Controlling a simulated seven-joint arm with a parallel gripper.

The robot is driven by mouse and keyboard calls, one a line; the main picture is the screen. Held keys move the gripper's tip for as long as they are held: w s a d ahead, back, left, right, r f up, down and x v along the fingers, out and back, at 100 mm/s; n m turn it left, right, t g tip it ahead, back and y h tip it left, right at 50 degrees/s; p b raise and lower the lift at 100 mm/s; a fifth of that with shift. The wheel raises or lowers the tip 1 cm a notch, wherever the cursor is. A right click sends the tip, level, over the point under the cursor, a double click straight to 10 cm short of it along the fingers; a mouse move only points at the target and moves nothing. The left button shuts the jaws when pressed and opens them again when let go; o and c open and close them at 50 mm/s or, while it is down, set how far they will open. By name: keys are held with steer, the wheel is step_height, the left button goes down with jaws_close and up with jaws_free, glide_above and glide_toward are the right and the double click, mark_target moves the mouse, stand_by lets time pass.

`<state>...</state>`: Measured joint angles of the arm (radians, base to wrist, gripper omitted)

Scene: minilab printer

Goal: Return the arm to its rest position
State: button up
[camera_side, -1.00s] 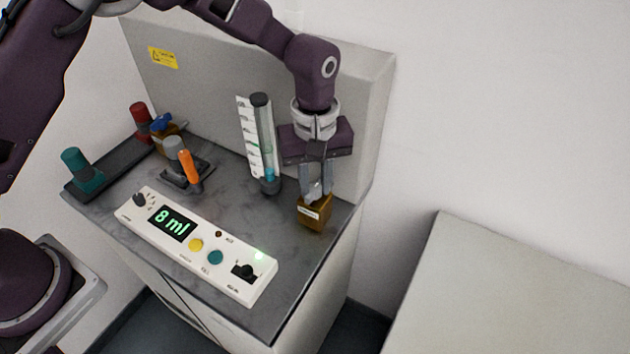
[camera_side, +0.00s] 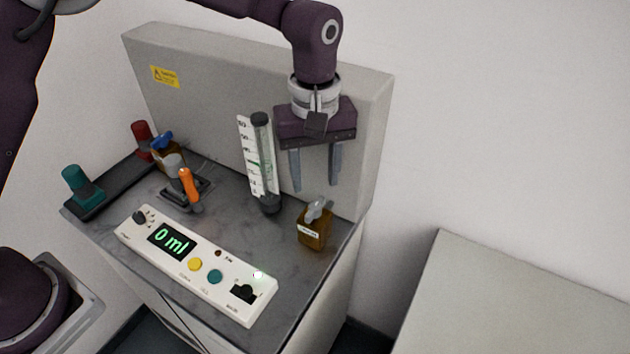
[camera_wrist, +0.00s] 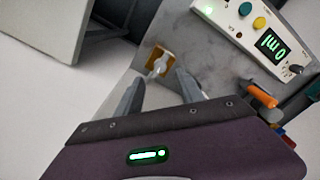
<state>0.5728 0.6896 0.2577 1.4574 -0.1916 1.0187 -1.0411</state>
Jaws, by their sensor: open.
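My gripper (camera_side: 315,184) is open and empty in the side view, its fingers pointing down. It hangs above and a little behind an amber bottle (camera_side: 313,231) with a grey stopper, apart from it. The bottle stands upright at the counter's right end. In the wrist view the open fingers (camera_wrist: 158,92) point toward the amber bottle (camera_wrist: 153,57), which lies beyond the fingertips. My arm is bent over the counter from the upper left.
A graduated column (camera_side: 263,165) stands just left of my gripper, with the back panel (camera_side: 215,95) behind. A control panel (camera_side: 195,262) reads "0 ml". An orange-handled lever (camera_side: 188,184), teal (camera_side: 78,182) and red (camera_side: 141,133) caps, and a blue-topped bottle (camera_side: 166,152) are at left.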

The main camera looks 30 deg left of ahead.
steer(key=s+a+r+m+t+h, duration=0.1)
steer(key=s+a+r+m, duration=0.1)
steer(key=s+a+r, duration=0.4)
steer(key=s+a+r+m+t, duration=0.2)
steer(key=s+a+r, duration=0.35)
steer(key=r, duration=0.35)
steer(key=s+a+f+m+t+y, duration=0.1)
steer(key=s+a+m, duration=0.3)
steer(key=s, duration=1)
steer(key=a+t, duration=0.1)
steer(key=a, duration=0.2)
steer(key=shift+f+m+t, duration=0.15)
steer(key=shift+m+t, duration=0.15)
steer(key=shift+m, duration=0.1)
